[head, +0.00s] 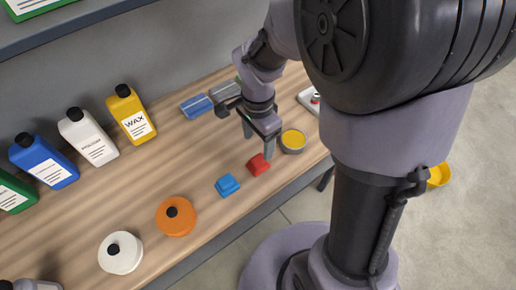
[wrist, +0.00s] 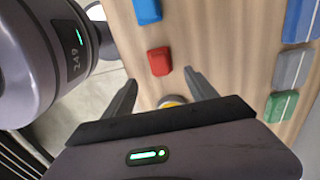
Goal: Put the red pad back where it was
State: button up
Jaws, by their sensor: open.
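The red pad (head: 258,165) lies on the wooden bench near its front edge, just right of a small blue pad (head: 227,186). My gripper (head: 258,144) is over the bench by the red pad, pointing down, with its fingers apart. In the head view one fingertip overlaps the pad's edge; I cannot tell whether they touch. In the wrist view the red pad (wrist: 159,61) lies just beyond the fingertips of my open gripper (wrist: 160,78), with nothing held between them. The blue pad (wrist: 147,10) shows at the top.
A round container with yellow contents (head: 293,141) stands right of the gripper. An orange can (head: 175,216) and a white can (head: 120,253) stand at left. Bottles, including a yellow one (head: 131,115), line the back. Blue (head: 197,106) and grey (head: 224,91) pads lie behind the gripper.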

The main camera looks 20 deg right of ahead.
jog(key=s+a+r+n+t+y, duration=0.1)
jog(key=s+a+r+n+t, duration=0.1)
jog(key=s+r+n, duration=0.3)
jog(key=s+a+r+n+t+y, duration=0.1)
jog(key=s+r+n, duration=0.4)
jog(key=r, duration=0.6)
jog(key=s+a+t, duration=0.1)
jog(key=s+t, duration=0.1)
jog(key=shift+s+t, duration=0.4)
jog(key=shift+r, duration=0.1)
